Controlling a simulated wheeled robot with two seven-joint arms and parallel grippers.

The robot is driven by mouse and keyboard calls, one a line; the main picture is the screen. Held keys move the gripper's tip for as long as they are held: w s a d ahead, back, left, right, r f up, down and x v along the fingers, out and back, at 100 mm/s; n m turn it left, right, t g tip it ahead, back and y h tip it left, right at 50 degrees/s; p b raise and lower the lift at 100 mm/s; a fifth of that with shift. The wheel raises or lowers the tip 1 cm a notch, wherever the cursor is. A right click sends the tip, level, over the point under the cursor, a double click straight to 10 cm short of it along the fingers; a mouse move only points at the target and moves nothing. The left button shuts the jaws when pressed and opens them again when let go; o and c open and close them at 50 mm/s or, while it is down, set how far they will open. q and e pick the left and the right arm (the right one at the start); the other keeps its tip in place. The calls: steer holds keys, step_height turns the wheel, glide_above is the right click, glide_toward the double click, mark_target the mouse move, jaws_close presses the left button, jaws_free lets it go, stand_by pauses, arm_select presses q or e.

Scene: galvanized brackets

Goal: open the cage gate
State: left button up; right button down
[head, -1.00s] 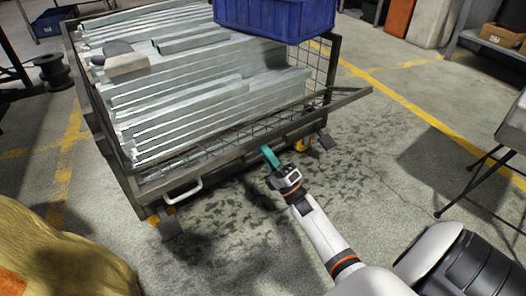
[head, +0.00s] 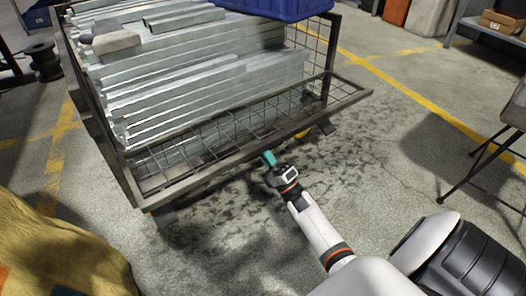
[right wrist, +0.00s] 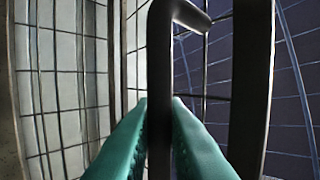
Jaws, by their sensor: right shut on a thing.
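The cage gate (head: 330,108) is the dark wire-mesh panel on the near side of the metal cage (head: 97,110). It leans outward, with its outer rail towards me and its mesh showing from above. My right gripper (head: 268,158) is at the middle of that rail. In the right wrist view, my teal right fingers (right wrist: 158,110) are closed around a dark bar-shaped handle (right wrist: 161,70), beside a thicker gate rail (right wrist: 251,85). In the head view the fingers largely hide the handle. My left gripper is not in view.
A yellow sack-like thing (head: 60,245) stands at lower left. A table with thin legs (head: 480,165) is at right. Floor in front is clear.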

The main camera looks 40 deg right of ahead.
steer(key=c, duration=1.5)
jaws_free()
steer(key=shift+r, duration=0.1)
steer(key=p+v, duration=0.2)
steer(key=v, duration=1)
steer(key=shift+s, duration=0.15)
